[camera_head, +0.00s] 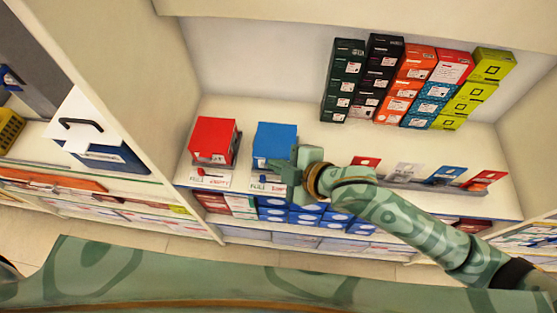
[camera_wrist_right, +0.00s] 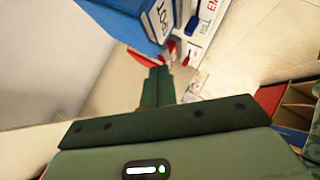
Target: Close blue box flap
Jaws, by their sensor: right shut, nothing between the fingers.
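The blue box (camera_head: 276,138) stands on the white shelf, right of a red box, with its top face showing blue. In the right wrist view the blue box (camera_wrist_right: 122,18) is at the top, with a white lettered strip along its edge. I cannot tell how its flap stands. My right gripper (camera_head: 290,172) is at the box's front right lower corner and hides part of it. Its fingers (camera_wrist_right: 158,84) are shut and empty, pointing toward the box; I cannot tell whether they touch it. My left gripper is not in view.
The red box (camera_head: 213,140) stands left on the same shelf (camera_head: 330,145). Stacked boxes (camera_head: 385,85) line the back wall. Coloured cards (camera_head: 448,175) stand along the right front edge, near my right arm. More blue boxes (camera_head: 305,215) fill the shelf below.

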